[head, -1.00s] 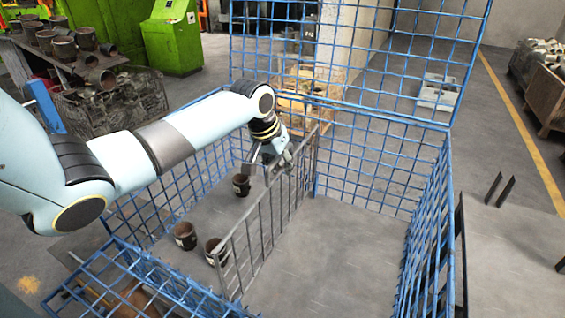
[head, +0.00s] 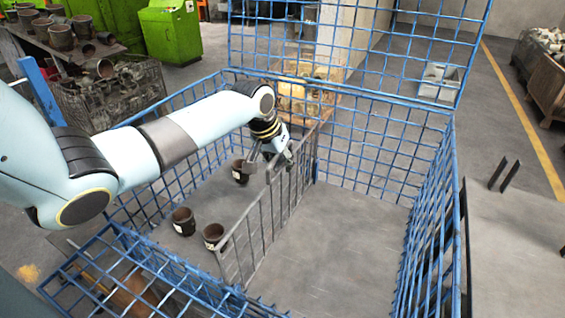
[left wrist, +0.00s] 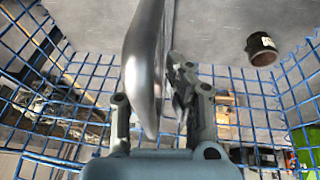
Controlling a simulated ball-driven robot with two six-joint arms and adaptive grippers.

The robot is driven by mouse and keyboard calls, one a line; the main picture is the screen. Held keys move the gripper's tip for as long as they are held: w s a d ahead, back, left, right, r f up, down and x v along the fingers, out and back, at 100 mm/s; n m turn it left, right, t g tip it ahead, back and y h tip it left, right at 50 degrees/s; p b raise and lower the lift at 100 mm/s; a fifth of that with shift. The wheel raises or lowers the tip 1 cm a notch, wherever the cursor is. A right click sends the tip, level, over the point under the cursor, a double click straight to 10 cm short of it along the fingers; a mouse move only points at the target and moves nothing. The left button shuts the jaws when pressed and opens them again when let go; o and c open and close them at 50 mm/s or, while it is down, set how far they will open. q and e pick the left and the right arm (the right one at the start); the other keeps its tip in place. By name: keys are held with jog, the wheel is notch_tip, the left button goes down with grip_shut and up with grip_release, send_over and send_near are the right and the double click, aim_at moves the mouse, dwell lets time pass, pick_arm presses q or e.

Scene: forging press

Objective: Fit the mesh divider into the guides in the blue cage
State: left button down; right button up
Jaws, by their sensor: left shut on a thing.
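The blue cage (head: 385,107) is an open wire box with three cups in its left half. The grey mesh divider (head: 268,200) stands roughly upright inside it, running from the near side to the back wall. My left gripper (head: 278,163) is shut on the divider's upper part towards its far end. In the left wrist view the gripper (left wrist: 160,108) has the grey metal of the divider (left wrist: 148,55) between its fingers. A dark upright guide (head: 316,160) at the back wall is close to the divider's far end. Whether they engage I cannot tell. The near guide is not clear.
Dark cups (head: 183,221) stand on the cage floor left of the divider; one (head: 213,236) is close to its near end. The floor on the right (head: 340,235) is bare. A raised mesh panel (head: 350,50) stands behind.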

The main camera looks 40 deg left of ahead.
pick_arm(q)
jog(key=c, duration=0.8)
grip_release()
notch_tip(320, 180, up, 7)
jog(key=p, duration=0.8)
jog(key=shift+r, duration=0.1)
dwell(0.7)
